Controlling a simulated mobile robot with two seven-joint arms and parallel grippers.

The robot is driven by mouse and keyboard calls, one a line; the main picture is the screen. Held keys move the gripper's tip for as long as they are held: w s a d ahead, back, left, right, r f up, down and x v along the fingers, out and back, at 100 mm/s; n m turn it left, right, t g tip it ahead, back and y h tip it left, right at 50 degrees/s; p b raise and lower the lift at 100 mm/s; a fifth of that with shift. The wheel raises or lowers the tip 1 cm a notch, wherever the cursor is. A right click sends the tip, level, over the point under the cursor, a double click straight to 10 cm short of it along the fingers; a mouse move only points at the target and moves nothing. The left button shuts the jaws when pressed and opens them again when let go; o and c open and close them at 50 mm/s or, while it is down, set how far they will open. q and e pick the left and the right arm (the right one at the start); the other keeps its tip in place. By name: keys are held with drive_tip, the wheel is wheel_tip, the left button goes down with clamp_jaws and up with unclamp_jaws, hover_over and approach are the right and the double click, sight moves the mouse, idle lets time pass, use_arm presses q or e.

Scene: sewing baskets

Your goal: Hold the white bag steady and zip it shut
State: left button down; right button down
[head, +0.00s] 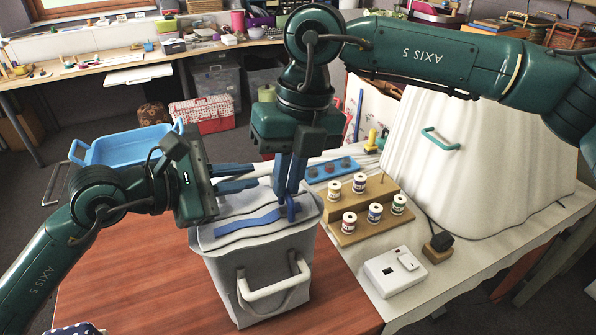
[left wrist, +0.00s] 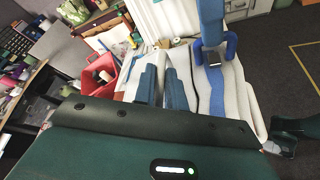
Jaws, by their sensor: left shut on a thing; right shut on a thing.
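The white bag (head: 222,268) stands upright on the reddish-brown table, its pale handle (head: 272,290) facing front. A blue zip strip (head: 248,221) runs across its top; the strip also shows in the left wrist view (left wrist: 216,88). My right gripper (head: 289,190) points down over the right end of the strip and is shut on the blue zip pull (head: 292,210). I cannot tell how far the zip is closed.
A wooden rack (head: 348,233) with several thread spools stands right of the bag, a white box (head: 394,271) in front of it. A blue tray (head: 121,150) lies behind my left arm. A large white covered thing (head: 500,185) fills the right.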

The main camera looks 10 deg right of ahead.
drive_tip(key=a, duration=0.2)
drive_tip(key=s+a, duration=0.1)
drive_tip(key=a, duration=0.1)
drive_tip(key=s+a, duration=0.1)
drive_tip(key=a, duration=0.1)
drive_tip(key=c, duration=1.5)
unclamp_jaws()
drive_tip(key=shift+d, duration=0.1)
drive_tip(key=shift+r, duration=0.1)
wheel_tip(320, 180, up, 12)
drive_tip(key=d, duration=0.2)
drive_tip(key=shift+w, duration=0.4)
drive_tip(key=shift+d, duration=0.1)
